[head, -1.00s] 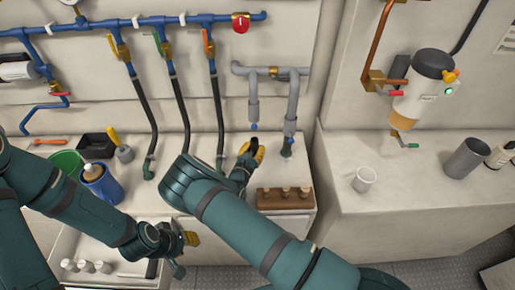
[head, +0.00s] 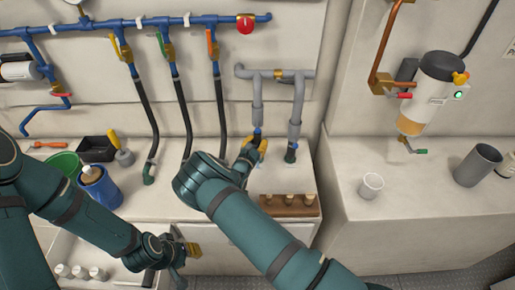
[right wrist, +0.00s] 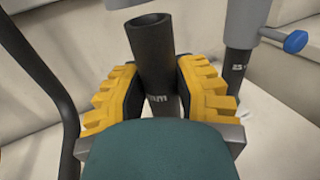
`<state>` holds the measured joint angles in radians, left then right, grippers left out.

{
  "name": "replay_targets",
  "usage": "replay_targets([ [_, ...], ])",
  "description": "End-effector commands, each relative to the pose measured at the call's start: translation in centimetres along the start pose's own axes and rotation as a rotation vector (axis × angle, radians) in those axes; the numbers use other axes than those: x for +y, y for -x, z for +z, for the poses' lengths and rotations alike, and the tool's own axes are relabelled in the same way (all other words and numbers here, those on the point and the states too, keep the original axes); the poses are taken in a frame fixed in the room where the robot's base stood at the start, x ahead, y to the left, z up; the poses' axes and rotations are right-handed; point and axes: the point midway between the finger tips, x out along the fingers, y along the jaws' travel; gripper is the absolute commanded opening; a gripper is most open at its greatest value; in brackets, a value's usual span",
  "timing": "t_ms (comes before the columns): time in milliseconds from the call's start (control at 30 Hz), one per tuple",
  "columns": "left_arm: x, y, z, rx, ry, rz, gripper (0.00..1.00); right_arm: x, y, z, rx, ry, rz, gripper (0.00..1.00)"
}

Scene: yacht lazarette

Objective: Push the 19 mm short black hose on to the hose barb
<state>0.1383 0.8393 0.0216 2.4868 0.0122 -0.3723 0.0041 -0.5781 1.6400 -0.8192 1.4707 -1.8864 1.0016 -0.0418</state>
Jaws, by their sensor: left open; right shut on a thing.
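My right gripper (head: 254,146) is just below the left grey pipe (head: 257,95). In the right wrist view its yellow fingers (right wrist: 160,90) are shut on the short black hose (right wrist: 152,50), which stands nearly upright with its open, empty end up. The end of a grey fitting (right wrist: 122,4) shows above and behind the hose, apart from it in the picture. I cannot make out the hose barb itself. My left gripper (head: 188,250) is open and empty, low by the counter front.
A second grey pipe (head: 297,105) hangs to the right, with a black hose (right wrist: 238,68) and blue handle (right wrist: 295,41) close by. Long black hoses (head: 182,115) hang at left. A wooden block with pegs (head: 289,211) stands on the counter front. A white cup (head: 371,186) stands farther right.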

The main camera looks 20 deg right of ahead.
Motion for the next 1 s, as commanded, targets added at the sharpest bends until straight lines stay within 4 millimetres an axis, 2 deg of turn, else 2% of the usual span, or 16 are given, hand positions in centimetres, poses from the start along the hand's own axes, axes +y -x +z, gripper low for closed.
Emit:
replay_targets([
  [500, -0.9, -2.8, 0.6, -0.005, -0.002, -0.004, 0.36, 1.2, -2.9, -0.2, -0.002, -0.001, -0.001, 0.0],
  [1000, -1.1, -3.3, 0.7, -0.008, -0.004, -0.004, 0.36, 1.5, -3.6, 0.0, -0.001, 0.0, 0.0, 0.0],
])
